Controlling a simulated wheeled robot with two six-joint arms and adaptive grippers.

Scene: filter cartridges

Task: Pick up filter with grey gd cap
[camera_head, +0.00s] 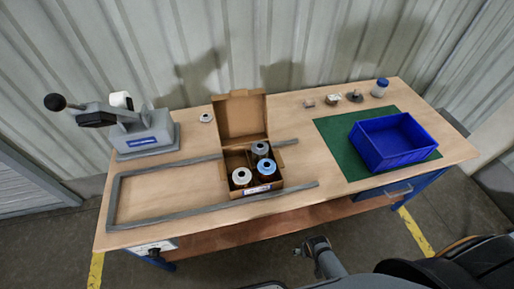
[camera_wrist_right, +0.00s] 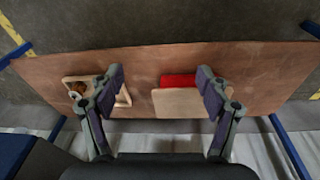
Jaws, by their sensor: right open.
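An open cardboard box (camera_head: 279,184) stands on the table and holds several filters. The filter with the grey cap (camera_head: 260,150) is at the back of the box. A filter with a blue cap (camera_head: 266,168) is in front of it, and one with a cream-white cap (camera_head: 242,177) is at the front left. My right gripper (camera_head: 312,244) is in front of the table, well away from the box. In the right wrist view the right gripper (camera_wrist_right: 160,85) is open with nothing between its fingers. My left gripper does not show.
A grey rail frame (camera_head: 114,205) lies around the box. A press (camera_head: 145,135) stands at left. A blue bin (camera_head: 394,140) sits on a green mat (camera_head: 335,140) at right, with small items behind. The right wrist view shows a red object (camera_wrist_right: 178,81) on a wooden surface.

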